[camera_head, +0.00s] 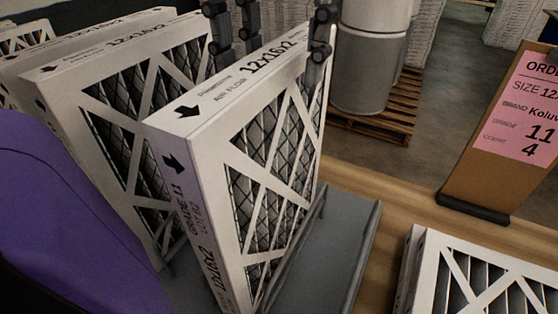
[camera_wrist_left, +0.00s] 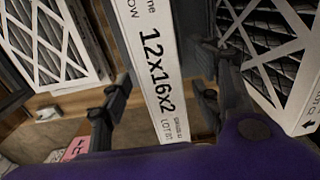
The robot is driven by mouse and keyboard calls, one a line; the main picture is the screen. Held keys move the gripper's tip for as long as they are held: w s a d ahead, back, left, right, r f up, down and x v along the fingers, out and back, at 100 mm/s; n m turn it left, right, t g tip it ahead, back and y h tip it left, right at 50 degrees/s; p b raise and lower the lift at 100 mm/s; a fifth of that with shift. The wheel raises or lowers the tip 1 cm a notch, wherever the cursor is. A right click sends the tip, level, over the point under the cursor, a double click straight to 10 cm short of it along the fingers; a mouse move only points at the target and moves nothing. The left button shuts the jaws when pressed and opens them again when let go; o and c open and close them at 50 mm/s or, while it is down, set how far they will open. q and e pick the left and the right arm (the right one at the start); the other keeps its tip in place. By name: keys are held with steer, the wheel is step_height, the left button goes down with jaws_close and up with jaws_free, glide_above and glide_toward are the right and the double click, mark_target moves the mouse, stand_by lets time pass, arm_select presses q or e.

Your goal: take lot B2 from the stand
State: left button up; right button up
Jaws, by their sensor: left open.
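A white-framed boxed filter (camera_head: 165,125) marked 12x16x2 stands upright in the grey stand (camera_head: 345,240). Its lot print on the top edge is too small to read surely. My left gripper (camera_head: 272,50) is open at the far end of that filter's top edge, with fingers on both sides. In the left wrist view the filter's top edge (camera_wrist_left: 155,60) passes between the fingers of the gripper (camera_wrist_left: 160,98). Whether they touch it I cannot tell. Other filters (camera_head: 45,85) stand to its left. My right gripper is not in view.
A cardboard board with a pink order card (camera_head: 525,105) stands on the wooden table (camera_head: 400,205) at right. Another filter (camera_head: 480,285) is at the lower right. A grey drum (camera_head: 370,65) on a pallet (camera_head: 395,120) stands beyond. The stand's right part is empty.

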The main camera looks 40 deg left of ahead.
arm_select(q)
steer(key=f, duration=0.4)
steer(key=shift+s+f, duration=0.35)
steer(key=shift+s, duration=0.05)
steer(key=shift+f, duration=0.5)
jaws_close()
